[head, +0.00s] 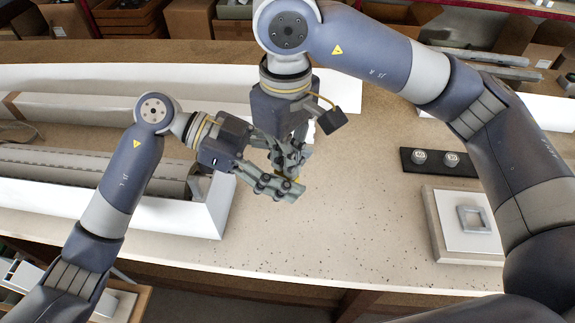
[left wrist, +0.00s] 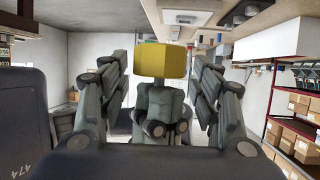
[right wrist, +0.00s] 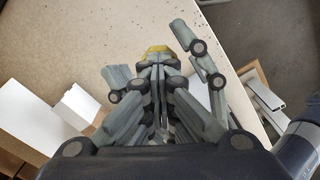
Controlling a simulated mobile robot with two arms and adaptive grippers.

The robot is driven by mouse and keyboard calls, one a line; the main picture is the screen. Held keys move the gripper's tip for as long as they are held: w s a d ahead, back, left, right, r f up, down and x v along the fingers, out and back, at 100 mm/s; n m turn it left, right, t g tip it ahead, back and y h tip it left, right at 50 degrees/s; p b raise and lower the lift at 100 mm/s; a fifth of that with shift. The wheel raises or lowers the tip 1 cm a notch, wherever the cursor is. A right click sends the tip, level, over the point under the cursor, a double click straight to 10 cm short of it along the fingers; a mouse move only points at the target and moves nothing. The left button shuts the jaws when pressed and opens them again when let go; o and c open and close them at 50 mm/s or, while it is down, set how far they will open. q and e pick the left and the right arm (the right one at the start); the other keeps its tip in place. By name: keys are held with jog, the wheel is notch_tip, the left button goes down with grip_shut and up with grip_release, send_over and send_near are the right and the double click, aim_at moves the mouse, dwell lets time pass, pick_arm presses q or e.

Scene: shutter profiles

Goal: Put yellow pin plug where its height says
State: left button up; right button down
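The yellow pin plug (left wrist: 162,60) is a yellow faceted block, seen between the spread fingers of my left gripper (left wrist: 160,85) in the left wrist view. Grey fingertips meet just below it there. In the right wrist view my right gripper (right wrist: 158,62) is shut on the plug (right wrist: 157,52), of which only the top shows. In the head view both grippers meet over the bench; my left gripper (head: 285,187) comes from the left and my right gripper (head: 291,160) from above. The left fingers look apart from the plug. The plug is mostly hidden there.
A black strip (head: 435,170) with two round, marked grey pieces lies right of the grippers. A white plate (head: 465,242) with a grey square frame (head: 474,219) is at the front right. A white tray with long profiles (head: 95,175) lies left. The bench middle (head: 345,215) is clear.

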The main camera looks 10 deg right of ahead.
pick_arm(q)
jog(key=c, duration=0.9)
pick_arm(e)
jog(key=c, duration=1.9)
grip_release()
jog(key=shift+r, duration=0.15)
